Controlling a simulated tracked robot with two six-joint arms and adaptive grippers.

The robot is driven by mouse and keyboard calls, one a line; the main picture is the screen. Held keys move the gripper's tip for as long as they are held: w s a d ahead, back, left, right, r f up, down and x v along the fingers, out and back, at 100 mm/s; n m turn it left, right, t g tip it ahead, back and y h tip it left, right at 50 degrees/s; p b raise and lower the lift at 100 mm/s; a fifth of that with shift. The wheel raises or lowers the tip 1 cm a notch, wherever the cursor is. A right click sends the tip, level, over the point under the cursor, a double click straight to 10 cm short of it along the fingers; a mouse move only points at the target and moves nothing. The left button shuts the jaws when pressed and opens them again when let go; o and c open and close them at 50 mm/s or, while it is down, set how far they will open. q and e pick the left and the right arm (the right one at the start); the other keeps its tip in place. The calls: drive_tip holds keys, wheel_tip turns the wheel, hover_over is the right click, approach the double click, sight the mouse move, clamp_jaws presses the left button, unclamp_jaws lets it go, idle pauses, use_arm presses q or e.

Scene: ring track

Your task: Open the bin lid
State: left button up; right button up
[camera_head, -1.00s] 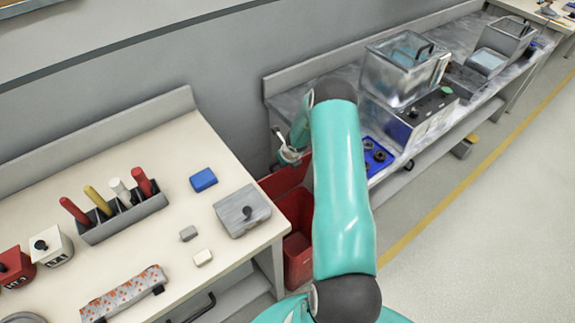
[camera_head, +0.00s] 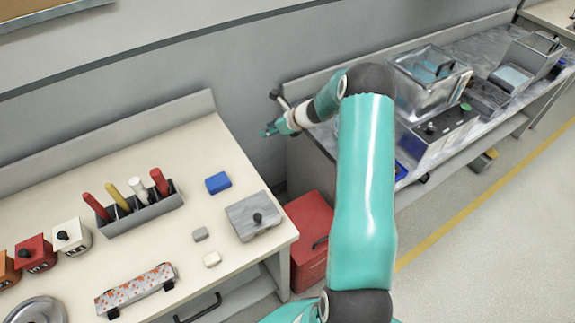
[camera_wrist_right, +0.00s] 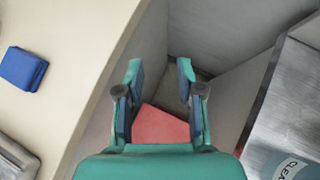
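The red bin (camera_head: 311,268) stands on the floor in the gap between the two benches. Its red lid (camera_head: 306,214) lies down over the top, with a dark handle (camera_head: 320,242) near the front, partly hidden by my right arm. My right gripper (camera_head: 267,131) is up near the back wall, above and behind the bin, apart from it. In the right wrist view its two fingers (camera_wrist_right: 160,75) are spread with nothing between them. Part of the red bin (camera_wrist_right: 158,127) shows below and beyond them. My left gripper is not in view.
The left bench (camera_head: 165,225) holds a tool rack (camera_head: 143,208), a blue block (camera_head: 218,183) and a grey box (camera_head: 252,217) near its right edge. The right bench holds a clear-walled tank (camera_head: 430,85) and machines.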

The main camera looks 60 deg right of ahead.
drive_tip(key=s+a+n+g+y+b, duration=0.2)
drive_tip(key=a+n+g+y+b, duration=0.15)
drive_tip(key=n, duration=0.55)
drive_tip(key=s+d+n+g+h+b, duration=0.3)
drive_tip(key=s+d+g, duration=0.2)
drive_tip(key=d+g, duration=0.15)
wheel_tip(320, 180, down, 17)
drive_tip(key=w+a+p, duration=0.1)
drive_tip(key=shift+w+a+n, duration=0.3)
drive_tip(key=shift+w, duration=0.1)
drive_tip(key=shift+r, duration=0.1)
clamp_jaws()
